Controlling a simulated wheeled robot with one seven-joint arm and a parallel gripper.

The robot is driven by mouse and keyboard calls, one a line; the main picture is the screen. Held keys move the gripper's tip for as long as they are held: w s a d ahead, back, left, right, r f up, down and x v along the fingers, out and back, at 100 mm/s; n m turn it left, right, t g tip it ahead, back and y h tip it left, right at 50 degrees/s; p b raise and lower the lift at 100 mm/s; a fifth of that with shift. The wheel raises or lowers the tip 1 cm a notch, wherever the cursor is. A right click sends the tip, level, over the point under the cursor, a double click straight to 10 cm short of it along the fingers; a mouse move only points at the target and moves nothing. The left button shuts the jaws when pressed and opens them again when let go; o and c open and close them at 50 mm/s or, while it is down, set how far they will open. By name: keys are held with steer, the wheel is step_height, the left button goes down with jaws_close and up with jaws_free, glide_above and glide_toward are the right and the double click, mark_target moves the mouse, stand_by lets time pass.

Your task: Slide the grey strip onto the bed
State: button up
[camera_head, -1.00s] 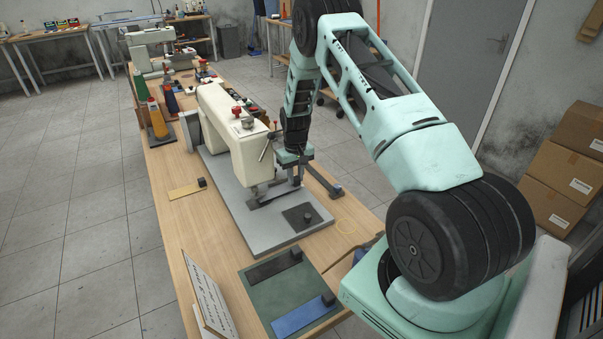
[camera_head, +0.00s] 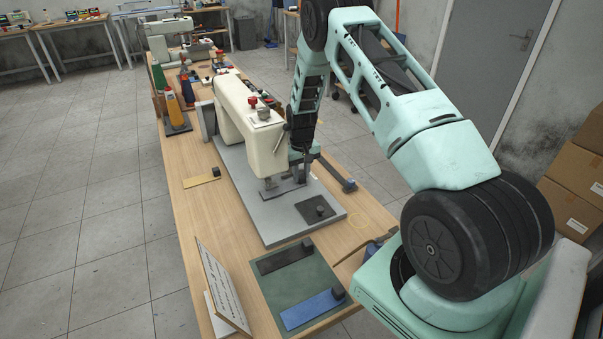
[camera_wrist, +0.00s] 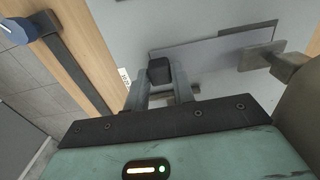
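The grey strip (camera_head: 287,189) lies low over the pale grey bed (camera_head: 266,217), beside the presser foot (camera_head: 270,184) of the cream sewing machine (camera_head: 248,118). In the wrist view the strip (camera_wrist: 205,48) runs right from its dark block (camera_wrist: 160,71) towards the foot (camera_wrist: 262,55). My gripper (camera_head: 299,172) is close by the machine's needle end. In the wrist view my gripper's two fingers (camera_wrist: 160,88) stand on either side of the block and appear closed on it. I cannot tell whether the strip touches the bed.
A dark square plate with a knob (camera_head: 319,209) sits on the bed's near corner. A dark bar (camera_head: 338,174) lies right of the bed. A green mat (camera_head: 322,281) with black (camera_head: 285,257) and blue strips (camera_head: 312,309) is in front, beside a standing sign (camera_head: 222,288). A yellow strip (camera_head: 201,181) lies left.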

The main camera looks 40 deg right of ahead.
steer(key=o, duration=0.4)
step_height(320, 180, up, 18)
steer(key=b, duration=0.3)
steer(key=shift+f, duration=0.25)
